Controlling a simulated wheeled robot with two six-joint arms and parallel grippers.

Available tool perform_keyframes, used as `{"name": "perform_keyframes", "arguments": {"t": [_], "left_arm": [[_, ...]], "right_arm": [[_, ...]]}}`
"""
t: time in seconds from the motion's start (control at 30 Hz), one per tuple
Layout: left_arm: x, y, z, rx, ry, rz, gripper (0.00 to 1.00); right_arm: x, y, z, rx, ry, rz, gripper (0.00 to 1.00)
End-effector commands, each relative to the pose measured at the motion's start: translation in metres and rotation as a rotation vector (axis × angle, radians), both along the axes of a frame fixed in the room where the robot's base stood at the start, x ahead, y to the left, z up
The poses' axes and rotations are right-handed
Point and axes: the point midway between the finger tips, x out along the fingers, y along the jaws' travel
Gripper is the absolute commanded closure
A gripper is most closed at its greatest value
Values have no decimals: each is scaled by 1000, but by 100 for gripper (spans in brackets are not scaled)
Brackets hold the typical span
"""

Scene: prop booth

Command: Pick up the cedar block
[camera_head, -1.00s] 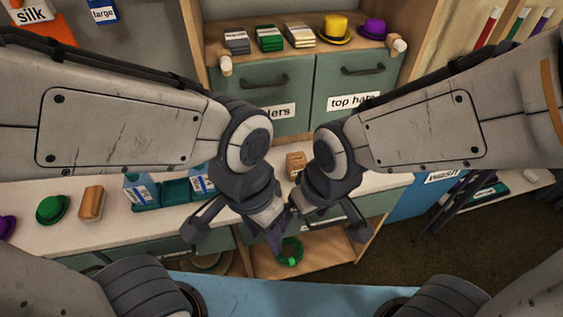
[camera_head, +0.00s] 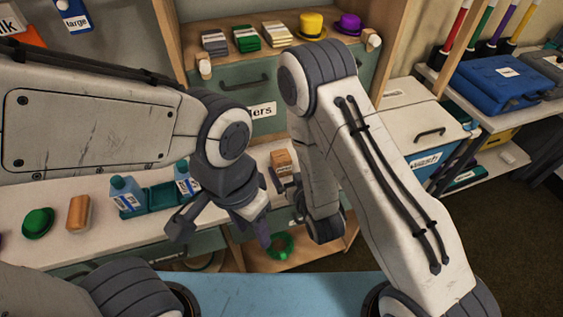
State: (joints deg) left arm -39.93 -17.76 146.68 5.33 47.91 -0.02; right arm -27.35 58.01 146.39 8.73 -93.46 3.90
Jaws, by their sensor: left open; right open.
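A small brown block (camera_head: 282,158) stands on the white counter at mid-picture and looks like the cedar block, though I cannot read any label on it. A second brown block with a pale side (camera_head: 78,213) lies on the counter at the left. My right gripper (camera_head: 289,187) is beside and just below the middle block, partly hidden by my own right arm; I cannot tell whether it touches the block. My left gripper (camera_head: 222,230) is open and empty, its fingers spread in front of the counter's edge, left of and below the middle block.
A wash bin (camera_head: 425,140) is at the right.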

Motion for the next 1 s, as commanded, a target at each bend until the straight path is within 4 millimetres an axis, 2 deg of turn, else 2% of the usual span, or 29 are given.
{"name": "perform_keyframes", "arguments": {"t": [0.17,0.2,0.8,1.0], "left_arm": [[0,0,-8,0,0,0,50],[0,0,-16,-1,-1,0,50],[0,0,-106,0,0,0,50],[0,0,-123,0,0,0,50]], "right_arm": [[23,6,-9,4,-16,-3,0],[26,8,-14,4,-15,-2,0],[45,14,-21,5,-15,-2,0],[46,14,-19,3,-13,-1,0]]}}
